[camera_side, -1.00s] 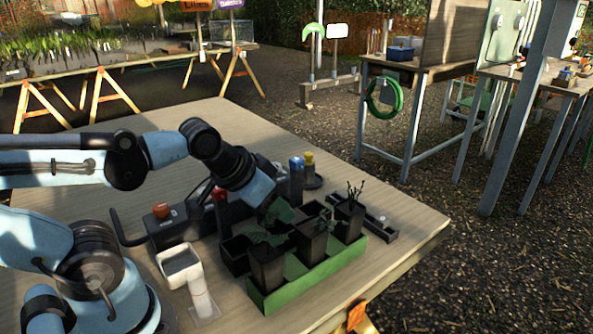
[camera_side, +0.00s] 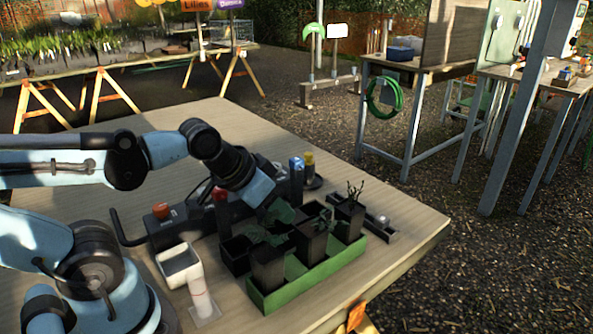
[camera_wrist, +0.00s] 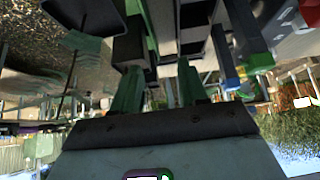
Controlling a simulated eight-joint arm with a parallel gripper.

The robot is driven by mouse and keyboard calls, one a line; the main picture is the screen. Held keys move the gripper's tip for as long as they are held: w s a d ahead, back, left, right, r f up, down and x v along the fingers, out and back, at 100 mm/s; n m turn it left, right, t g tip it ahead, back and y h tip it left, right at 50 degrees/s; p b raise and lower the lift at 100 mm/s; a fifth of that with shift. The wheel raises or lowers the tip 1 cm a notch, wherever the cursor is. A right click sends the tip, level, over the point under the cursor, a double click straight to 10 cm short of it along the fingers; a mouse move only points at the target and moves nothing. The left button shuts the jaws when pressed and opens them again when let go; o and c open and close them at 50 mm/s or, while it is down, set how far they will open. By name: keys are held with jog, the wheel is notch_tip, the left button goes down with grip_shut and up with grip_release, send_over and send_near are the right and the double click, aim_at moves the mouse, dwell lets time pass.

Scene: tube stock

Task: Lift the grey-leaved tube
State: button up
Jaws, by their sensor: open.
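A green tray (camera_side: 320,277) holds several black square tubes. The front-left tube (camera_side: 268,270) has broad green leaves above it. The middle tube (camera_side: 311,244) has small, duller leaves, and the back-right tube (camera_side: 349,221) has bare dark twigs. I cannot tell for certain which is the grey-leaved one. My gripper (camera_side: 279,211) is low over the back-left of the tray, its fingertips hard to tell from the foliage. In the wrist view my gripper (camera_wrist: 160,82) shows two green fingers apart, with dark tubes beyond them. I see nothing held.
Blue-topped and yellow-topped bottles (camera_side: 308,168) stand behind. A narrow black tray (camera_side: 383,224) is at right. The front-right tabletop is bare.

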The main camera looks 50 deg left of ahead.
aim_at(312, 226)
jog(key=o, duration=0.8)
jog(key=shift+c, duration=0.2)
jog(key=shift+r, duration=0.1)
jog(key=w+d+r+g, duration=0.1)
jog(key=g, duration=0.1)
jog(key=w+d+r+g, duration=0.1)
jog(key=w+r+g, duration=0.1)
jog(key=w+d+r+g, duration=0.1)
jog(key=g, duration=0.1)
jog(key=shift+w+d+r, duration=0.2)
jog(key=shift+d+r, duration=0.1)
jog(key=shift+r, duration=0.1)
jog(key=shift+w+d+r+g, duration=0.2)
jog(key=shift+d+g, duration=0.05)
jog(key=shift+g, duration=0.25)
jog(key=shift+w+d+f, duration=0.1)
jog(key=shift+f, duration=2.95)
jog(key=shift+w+d+f, duration=0.1)
jog(key=shift+f, duration=2.9)
